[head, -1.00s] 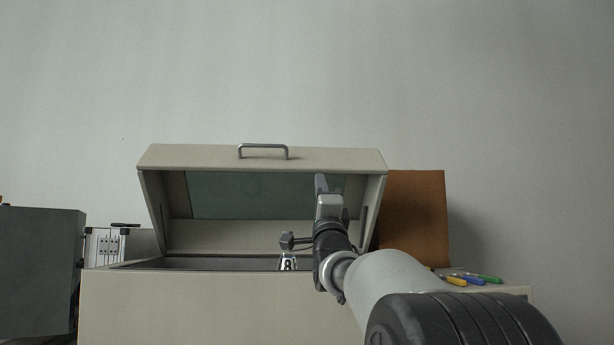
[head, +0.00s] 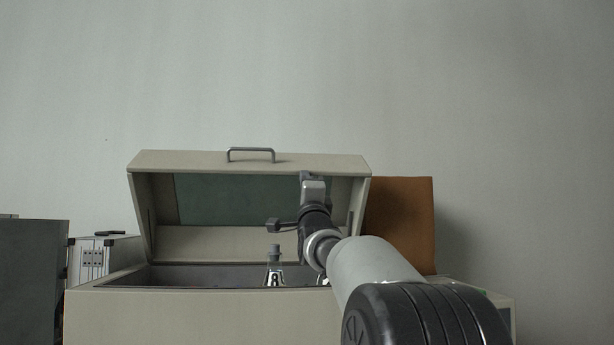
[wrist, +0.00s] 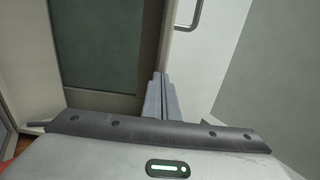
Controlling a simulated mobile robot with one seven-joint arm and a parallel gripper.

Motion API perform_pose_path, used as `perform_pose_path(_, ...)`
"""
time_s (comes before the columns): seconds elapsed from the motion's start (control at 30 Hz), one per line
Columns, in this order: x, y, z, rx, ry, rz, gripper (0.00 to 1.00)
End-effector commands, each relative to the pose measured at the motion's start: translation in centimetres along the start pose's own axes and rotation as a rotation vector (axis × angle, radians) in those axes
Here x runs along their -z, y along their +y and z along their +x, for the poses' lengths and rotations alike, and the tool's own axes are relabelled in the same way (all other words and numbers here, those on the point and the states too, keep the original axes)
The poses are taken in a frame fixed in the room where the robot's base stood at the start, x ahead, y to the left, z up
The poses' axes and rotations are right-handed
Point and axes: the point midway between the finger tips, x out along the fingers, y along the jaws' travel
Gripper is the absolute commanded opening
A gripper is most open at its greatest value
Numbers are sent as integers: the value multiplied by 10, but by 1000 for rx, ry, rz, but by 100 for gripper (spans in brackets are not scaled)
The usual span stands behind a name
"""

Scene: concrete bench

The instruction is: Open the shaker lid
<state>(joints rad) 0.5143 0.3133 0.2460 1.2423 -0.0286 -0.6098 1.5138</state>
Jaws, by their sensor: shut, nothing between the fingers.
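The shaker (head: 200,318) is a beige box on the bench. Its lid (head: 190,160) is raised and tilted back, with a grey bar handle (head: 251,151) on its front edge and a dark green window. My gripper (head: 304,178) is in front of the lid's right part, pointing up, under the front edge. In the wrist view my gripper's fingers (wrist: 161,92) are together and empty, against the lid's pale edge strip; I cannot tell if they touch it. The handle (wrist: 184,18) shows at the top there, apart from the fingers.
A flask (head: 274,272) marked 8 stands inside the shaker, with part of another beside it behind my arm. A brown board (head: 405,225) stands at the right. A metal case (head: 100,262) and a dark grey box (head: 35,275) are at the left.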

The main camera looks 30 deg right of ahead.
Motion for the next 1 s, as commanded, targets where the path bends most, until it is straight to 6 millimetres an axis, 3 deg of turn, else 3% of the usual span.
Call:
perform_pose_path(0.03,0,-10,15,-24,1,1,0)
perform_pose_path(0.43,0,-7,72,-203,1,0,0)
perform_pose_path(0.6,0,-2,80,-242,0,0,0)
perform_pose_path(1.0,0,1,80,-250,-1,0,0)
